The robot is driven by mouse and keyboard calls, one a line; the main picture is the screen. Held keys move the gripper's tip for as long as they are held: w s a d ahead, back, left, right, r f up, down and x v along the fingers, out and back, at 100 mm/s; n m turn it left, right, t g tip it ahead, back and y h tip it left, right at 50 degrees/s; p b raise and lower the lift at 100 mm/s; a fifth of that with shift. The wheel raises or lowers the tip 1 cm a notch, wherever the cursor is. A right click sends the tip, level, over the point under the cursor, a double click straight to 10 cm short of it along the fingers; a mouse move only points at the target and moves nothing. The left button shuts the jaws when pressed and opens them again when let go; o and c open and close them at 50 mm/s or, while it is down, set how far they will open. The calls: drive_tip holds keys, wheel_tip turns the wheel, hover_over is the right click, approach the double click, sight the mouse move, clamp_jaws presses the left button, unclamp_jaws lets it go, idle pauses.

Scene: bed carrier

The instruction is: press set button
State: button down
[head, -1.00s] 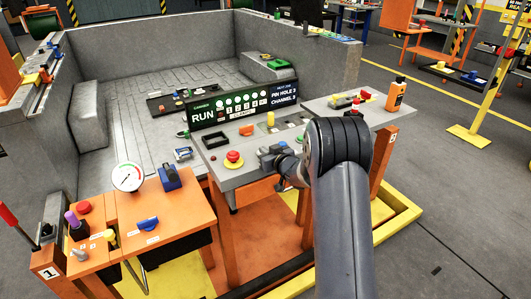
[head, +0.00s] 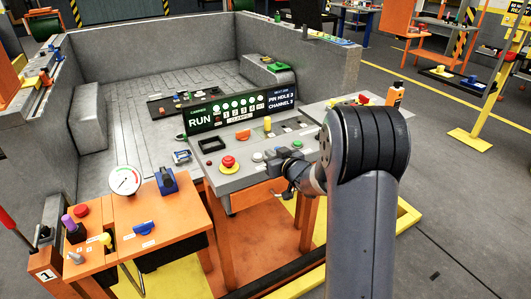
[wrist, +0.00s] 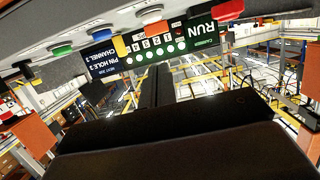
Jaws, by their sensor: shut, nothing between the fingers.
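The grey console (head: 222,182) carries several buttons; no "set" label is legible. A red mushroom button on a yellow base (head: 228,162) is at its left, with a pale button (head: 257,156) to its right. A green button (head: 297,146) lies farther right, and a blue one shows partly behind my gripper. My gripper (head: 273,161) is shut and empty, over the console's front part, just right of the pale button; contact cannot be told. The wrist view shows the row upside down: green (wrist: 62,50), blue (wrist: 96,36), pale (wrist: 150,15) and red (wrist: 229,10).
The RUN display board (head: 238,112) stands behind the buttons. An orange block (head: 243,134) and a yellow peg (head: 267,123) stand on the console. An orange side table with a gauge (head: 125,181) is at left. Open floor lies to the right.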

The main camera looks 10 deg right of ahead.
drive_tip(key=v, duration=0.2)
drive_tip(key=shift+s+r, duration=0.1)
drive_tip(key=shift+s, duration=0.15)
drive_tip(key=shift+w, duration=0.15)
idle(0.4)
